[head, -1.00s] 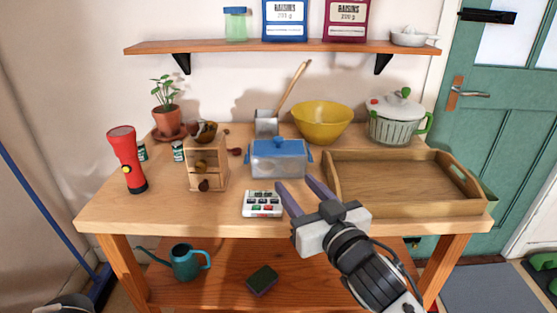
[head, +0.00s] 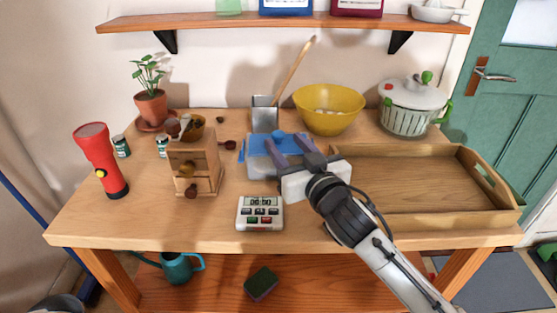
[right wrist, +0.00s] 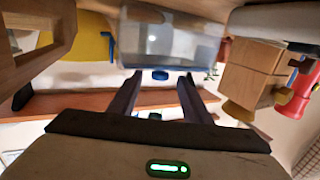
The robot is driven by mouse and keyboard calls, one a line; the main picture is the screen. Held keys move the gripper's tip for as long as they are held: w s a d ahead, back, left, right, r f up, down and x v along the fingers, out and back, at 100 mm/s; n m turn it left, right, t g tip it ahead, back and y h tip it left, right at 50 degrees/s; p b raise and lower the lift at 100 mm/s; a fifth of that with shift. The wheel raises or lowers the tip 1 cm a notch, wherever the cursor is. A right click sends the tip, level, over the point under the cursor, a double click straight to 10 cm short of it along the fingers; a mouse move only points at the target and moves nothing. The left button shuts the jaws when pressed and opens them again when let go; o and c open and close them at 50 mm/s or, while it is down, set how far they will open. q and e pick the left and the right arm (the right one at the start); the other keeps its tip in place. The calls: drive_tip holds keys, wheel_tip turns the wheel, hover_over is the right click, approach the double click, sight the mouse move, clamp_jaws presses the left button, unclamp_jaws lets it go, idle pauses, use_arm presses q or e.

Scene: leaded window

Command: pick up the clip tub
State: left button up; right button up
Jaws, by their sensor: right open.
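The clip tub (head: 259,168) is a clear box with a blue lid and blue side clips. It stands on the bench in the middle of the head view, partly hidden behind my right gripper. My right gripper (head: 283,140) is open and empty, its fingers reaching over the tub's lid area. In the right wrist view the tub (right wrist: 168,42) is beyond the two spread fingertips (right wrist: 158,76), with nothing held between them. I cannot tell whether the fingers touch it. My left gripper is not in view.
A wooden tray (head: 405,185) lies right of the tub, near my arm. A timer (head: 260,213) is in front, a wooden mill (head: 195,165) and red torch (head: 100,160) left. A shelf (head: 285,22) runs above.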

sight(281, 137)
drive_tip(key=x, duration=0.5)
drive_tip(key=shift+r, duration=0.2)
drive_tip(key=shift+c, duration=0.3)
clamp_jaws()
